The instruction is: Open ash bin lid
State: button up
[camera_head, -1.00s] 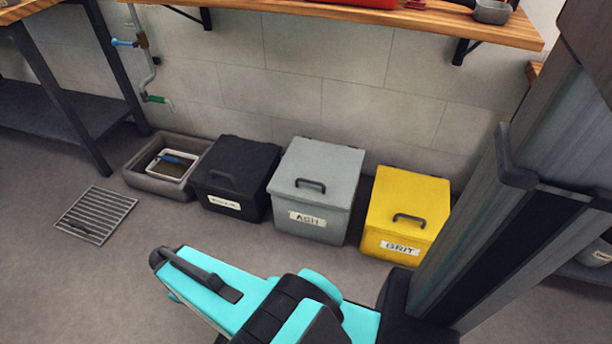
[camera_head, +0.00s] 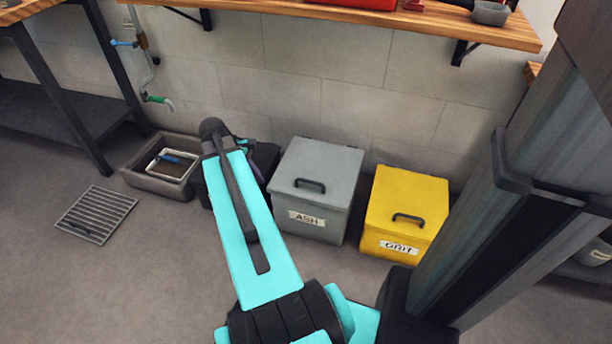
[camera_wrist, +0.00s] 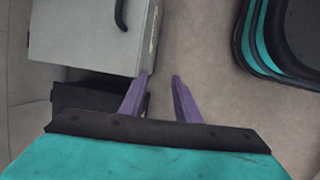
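The grey ash bin (camera_head: 290,221) stands on the floor with its lid (camera_head: 316,165) shut. A dark handle (camera_head: 310,185) is on the lid and a white ASH label (camera_head: 306,219) on its front. In the wrist view the ash bin (camera_wrist: 82,38) is at upper left, with part of its handle (camera_wrist: 121,15) at the top edge. My gripper (camera_wrist: 160,76) shows two purple fingers spread apart with only floor between them. The left finger appears close to the bin's corner; I cannot tell whether it touches. In the head view my arm mostly hides the gripper.
A black bin (camera_head: 265,157), partly behind my arm, is left of the ash bin. A yellow grit bin (camera_head: 405,210) stands to its right. A stone basin (camera_head: 150,182) and floor grate (camera_head: 95,214) lie left. A wooden shelf (camera_head: 400,17) overhangs the bins.

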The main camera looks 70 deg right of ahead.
notch_tip(320, 180, up, 10)
send_over(306, 181)
jog(key=w+a, duration=0.3)
jog(key=w, duration=0.2)
jog(key=shift+f+g, duration=0.1)
jog(key=shift+g, duration=0.2)
jog(key=shift+f, duration=0.1)
jog(key=b+x, duration=0.2)
jog(key=x, duration=0.4)
jog(key=b+x, duration=0.3)
jog(key=x, duration=0.4)
jog(key=shift+s+d+f+b, duration=0.1)
jog(key=shift+d+f+b, duration=0.15)
jog(key=shift+d+b, duration=0.05)
grip_shut()
jog(key=shift+d, duration=0.1)
